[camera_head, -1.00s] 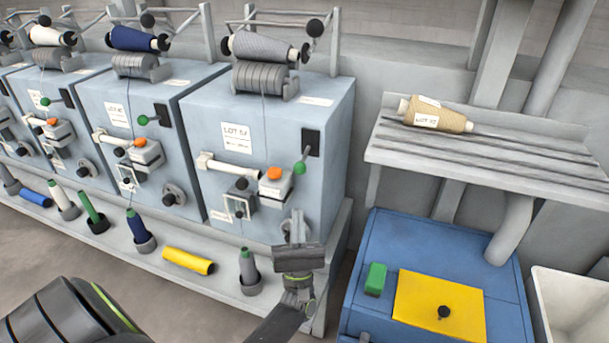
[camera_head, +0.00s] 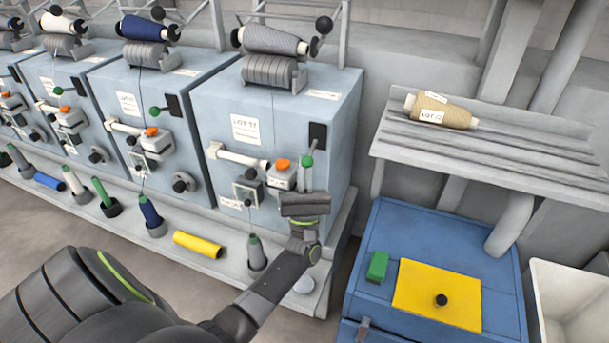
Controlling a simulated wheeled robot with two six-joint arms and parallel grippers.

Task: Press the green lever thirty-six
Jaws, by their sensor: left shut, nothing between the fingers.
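The green lever knob (camera_head: 307,161) sits at the lower end of a short arm beside a dark plate on the front of the nearest blue-grey unit (camera_head: 240,175). The labelled plate on that unit reads something like LOT 57. I see no number thirty-six. My left gripper (camera_head: 306,180) is shut and empty, pointing up, with its tips just below the green knob; I cannot tell whether they touch. Its body hides the unit's lower right front. Another green lever knob (camera_head: 154,111) is on the unit to the left. My right gripper is not in view.
An orange button (camera_head: 283,165) is close left of the lever. Several bobbins stand on the ledge below, with a yellow tube (camera_head: 198,244) lying there. A blue cabinet (camera_head: 430,230) with a yellow panel stands to the right, below a shelf with a tan cone (camera_head: 440,110).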

